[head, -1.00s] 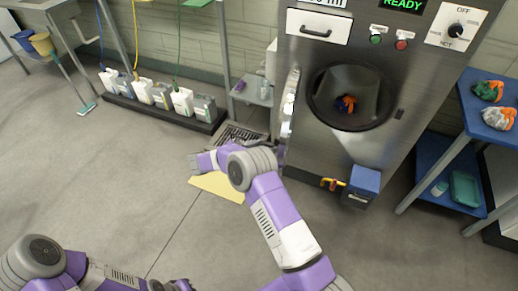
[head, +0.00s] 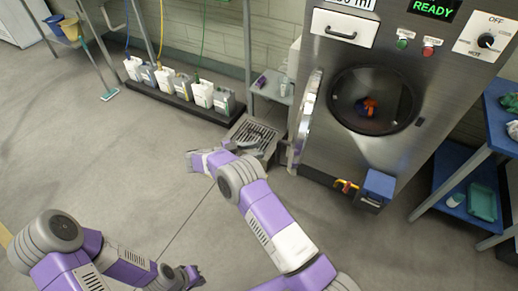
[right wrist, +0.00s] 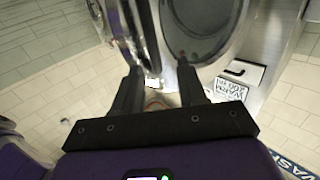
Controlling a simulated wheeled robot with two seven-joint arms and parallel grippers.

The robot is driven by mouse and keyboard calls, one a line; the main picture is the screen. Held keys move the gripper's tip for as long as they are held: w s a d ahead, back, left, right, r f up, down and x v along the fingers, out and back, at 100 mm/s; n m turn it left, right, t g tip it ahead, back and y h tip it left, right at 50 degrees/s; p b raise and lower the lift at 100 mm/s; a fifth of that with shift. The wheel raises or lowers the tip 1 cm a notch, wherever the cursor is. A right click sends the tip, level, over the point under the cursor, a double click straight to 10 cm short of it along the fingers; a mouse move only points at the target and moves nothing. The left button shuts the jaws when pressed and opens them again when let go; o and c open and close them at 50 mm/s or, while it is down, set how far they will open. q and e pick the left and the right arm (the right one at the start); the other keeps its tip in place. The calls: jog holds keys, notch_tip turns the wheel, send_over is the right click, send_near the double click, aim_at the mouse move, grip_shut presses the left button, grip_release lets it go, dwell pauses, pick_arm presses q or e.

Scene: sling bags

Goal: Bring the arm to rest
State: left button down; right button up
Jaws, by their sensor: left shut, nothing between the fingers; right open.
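My left arm comes in from the bottom left of the head view. Its small gripper (head: 192,276) is shut and empty, low over the bare floor. My right arm rises from the bottom centre, bends at a grey joint, and its far part points left in front of the washing machine; its fingers are hard to make out there. In the right wrist view my right gripper (right wrist: 160,68) is open, its two dark fingers apart with nothing held between them. Parts of the machine show beyond the fingers.
The washing machine (head: 330,60) has its round door (head: 304,115) open, with an orange and blue bundle (head: 366,107) inside. A floor drain (head: 250,133) lies left of it. Jugs (head: 200,94) line the wall. A blue shelf (head: 450,165) stands right. The left floor is clear.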

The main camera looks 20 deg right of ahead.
jog(key=shift+d, duration=0.1)
dwell(0.3)
jog(key=w+d+f+n+t+y+p, duration=0.2)
jog(key=w+d+f+n+t, duration=0.35)
jog(key=t, duration=0.35)
jog(key=s+a+f+n+t+y+p, duration=0.2)
jog(key=s+a+f+n+t+y, duration=0.15)
jog(key=f+n+y, duration=0.45)
jog(key=s+a+f+n+g+y+p, duration=0.1)
jog(key=s+a+g+y, duration=0.3)
jog(key=s, duration=1)
jog(key=s+a+f+n+g+y+p, duration=0.1)
jog(key=s+a+g+y, duration=0.4)
jog(key=s, duration=1)
jog(key=a+f+n+y, duration=0.1)
jog(key=a+n+y, duration=0.1)
jog(key=a, duration=0.3)
jog(key=shift+s+a+y, duration=0.2)
jog(key=shift+s+y, duration=0.1)
jog(key=shift+y, duration=0.2)
jog(key=shift+a, duration=0.1)
